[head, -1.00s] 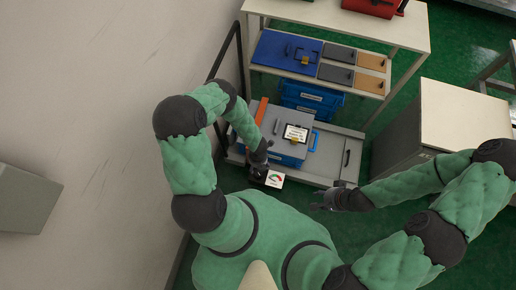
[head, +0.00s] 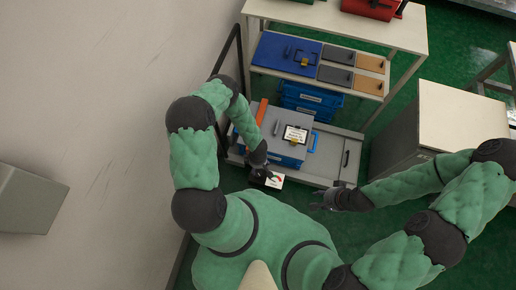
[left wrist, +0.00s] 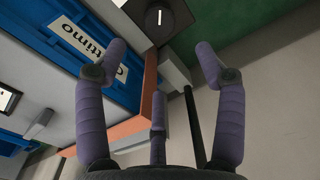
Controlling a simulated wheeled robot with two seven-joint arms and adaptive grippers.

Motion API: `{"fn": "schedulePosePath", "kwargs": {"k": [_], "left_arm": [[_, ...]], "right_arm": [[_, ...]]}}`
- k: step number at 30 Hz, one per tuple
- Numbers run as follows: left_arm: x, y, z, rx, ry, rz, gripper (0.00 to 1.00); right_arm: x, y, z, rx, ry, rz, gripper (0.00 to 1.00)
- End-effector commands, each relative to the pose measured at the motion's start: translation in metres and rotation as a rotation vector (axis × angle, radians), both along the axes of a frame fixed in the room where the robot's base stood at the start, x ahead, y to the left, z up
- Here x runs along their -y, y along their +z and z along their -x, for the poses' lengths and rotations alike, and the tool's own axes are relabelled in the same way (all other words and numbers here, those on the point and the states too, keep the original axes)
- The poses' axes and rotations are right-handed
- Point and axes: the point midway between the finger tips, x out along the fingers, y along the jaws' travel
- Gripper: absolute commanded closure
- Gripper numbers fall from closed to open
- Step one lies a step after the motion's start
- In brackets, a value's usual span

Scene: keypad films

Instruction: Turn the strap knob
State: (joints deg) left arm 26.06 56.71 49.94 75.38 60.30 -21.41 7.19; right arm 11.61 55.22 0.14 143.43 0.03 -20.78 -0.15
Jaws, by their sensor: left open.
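A black round knob (left wrist: 158,17) with a white mark shows at the top of the left wrist view, on a dark square plate. My left gripper (left wrist: 160,62) is open, its fingers spread below the knob in that view and apart from it, with nothing between them. In the head view my left gripper (head: 262,174) is over a small panel (head: 277,181) with a red and green dial; the knob is hidden there. My right gripper (head: 323,203) is to the right of the panel, its fingers apart and empty.
A grey case (head: 270,133) with an orange strip and blue sides stands on the low grey shelf (head: 340,165). Blue bins (head: 312,100) are behind it. A white cabinet (head: 455,120) stands at right. The wall (head: 110,90) closes the left side.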

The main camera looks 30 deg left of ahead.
Motion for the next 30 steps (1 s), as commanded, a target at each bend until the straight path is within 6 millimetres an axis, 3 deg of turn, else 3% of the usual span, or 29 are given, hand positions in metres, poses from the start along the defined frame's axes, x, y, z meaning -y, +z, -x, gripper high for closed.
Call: {"fn": "schedulePosePath", "kwargs": {"k": [9, 15, 23, 30], "left_arm": [[0.002, -0.004, 0.001, -0.002, -0.742, 0.008, 0.30], [0.003, -0.006, 0.001, -0.001, -1.125, 0.010, 0.30], [0.004, -0.010, 0.002, 0.001, -1.316, 0.012, 0.30], [0.004, -0.040, 0.003, 0.000, -1.318, 0.013, 0.30]], "right_arm": [[0.000, 0.007, 0.000, 0.000, 0.000, 0.000, 0.60], [0.000, 0.009, 0.000, 0.000, 0.000, 0.000, 0.60], [0.000, 0.009, 0.000, 0.000, 0.000, 0.000, 0.60], [0.000, -0.006, 0.000, 0.000, 0.000, 0.000, 0.60]]}}
